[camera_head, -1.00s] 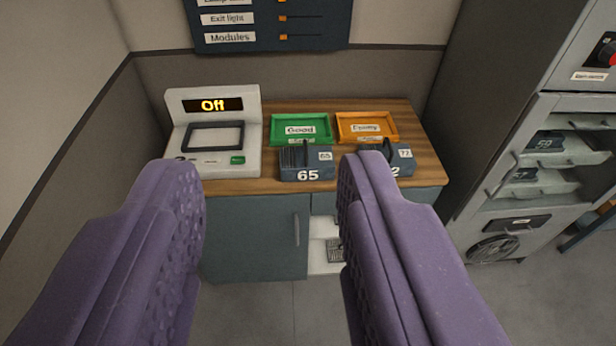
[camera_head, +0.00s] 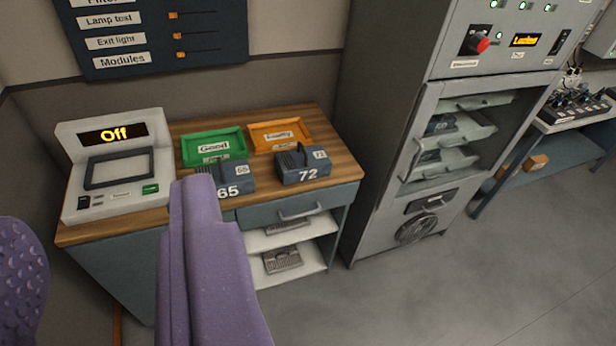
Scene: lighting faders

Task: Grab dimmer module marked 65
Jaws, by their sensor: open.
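The dimmer module marked 65 (camera_head: 236,177) is a dark blue-grey block with a white 65 on its front and a small label. It stands at the front edge of the wooden counter, before the green tray. My gripper (camera_head: 110,235) is open, its two purple fingers apart and empty in the foreground. The right finger's tip overlaps the module's left part in the picture and hides some of it; the finger looks nearer to the camera. A similar module marked 72 (camera_head: 303,170) stands just right of module 65.
The counter (camera_head: 338,165) also holds a green tray (camera_head: 213,145) marked Good, an orange tray (camera_head: 280,133) and a white tester (camera_head: 115,165) reading Off. Shelves below hold grey modules (camera_head: 283,260). A grey cabinet (camera_head: 440,130) with slotted shelves stands right. Floor at right is clear.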

